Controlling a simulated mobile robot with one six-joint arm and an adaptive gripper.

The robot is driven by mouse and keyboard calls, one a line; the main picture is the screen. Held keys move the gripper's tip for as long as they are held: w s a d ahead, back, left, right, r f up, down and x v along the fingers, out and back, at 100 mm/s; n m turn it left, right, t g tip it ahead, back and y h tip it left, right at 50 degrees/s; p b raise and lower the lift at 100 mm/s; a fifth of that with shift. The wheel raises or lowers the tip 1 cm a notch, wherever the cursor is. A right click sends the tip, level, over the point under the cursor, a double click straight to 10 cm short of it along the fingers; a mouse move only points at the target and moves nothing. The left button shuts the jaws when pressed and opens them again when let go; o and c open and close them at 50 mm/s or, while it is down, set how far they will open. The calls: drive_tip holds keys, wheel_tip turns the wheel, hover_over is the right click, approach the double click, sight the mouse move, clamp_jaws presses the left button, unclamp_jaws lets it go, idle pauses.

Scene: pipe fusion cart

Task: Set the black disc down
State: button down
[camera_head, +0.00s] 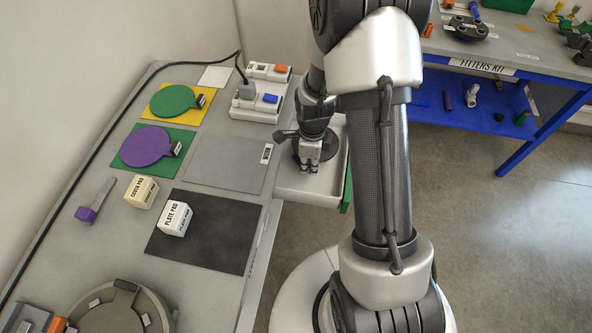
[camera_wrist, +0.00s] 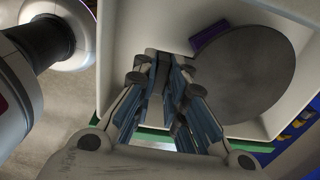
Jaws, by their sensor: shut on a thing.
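The black disc (camera_head: 329,144) is a flat dark round plate over the pale open tray (camera_head: 292,190) at the table's right edge. In the wrist view the disc (camera_wrist: 243,75) lies to the right of my fingers, with a small purple-edged piece (camera_wrist: 210,35) at its upper left. My gripper (camera_head: 309,166) points down over the tray. In the wrist view its fingers (camera_wrist: 172,62) are close together, shut on the disc's side. The exact grip spot is hidden. I cannot tell whether the disc touches the tray floor.
A green disc (camera_head: 172,100) on a yellow pad and a purple disc (camera_head: 146,146) on a green pad lie at left. A grey mat (camera_head: 222,163) and a black mat (camera_head: 225,238) are near the tray. A white plate-pad block (camera_head: 174,219) sits on the black mat. Sockets (camera_head: 255,110) stand behind.

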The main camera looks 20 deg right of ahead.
drive_tip(key=shift+f, duration=0.9)
drive_tip(key=w+a, duration=0.1)
drive_tip(key=w+a+b, duration=0.1)
drive_tip(key=a, duration=0.1)
drive_tip(key=shift+w+a+b, duration=0.2)
drive_tip(key=shift+a+b, duration=0.05)
drive_tip(key=shift+b, duration=0.05)
drive_tip(key=shift+s+f+b, duration=0.1)
drive_tip(key=shift+f+b, duration=0.25)
drive_tip(key=shift+f, duration=0.3)
drive_tip(key=shift+d+r, duration=0.1)
drive_tip(key=shift+f+b, duration=0.4)
drive_tip(key=shift+f, duration=0.25)
drive_tip(key=c, duration=1.6)
unclamp_jaws()
drive_tip(key=shift+c, duration=0.2)
drive_tip(key=shift+r, duration=0.15)
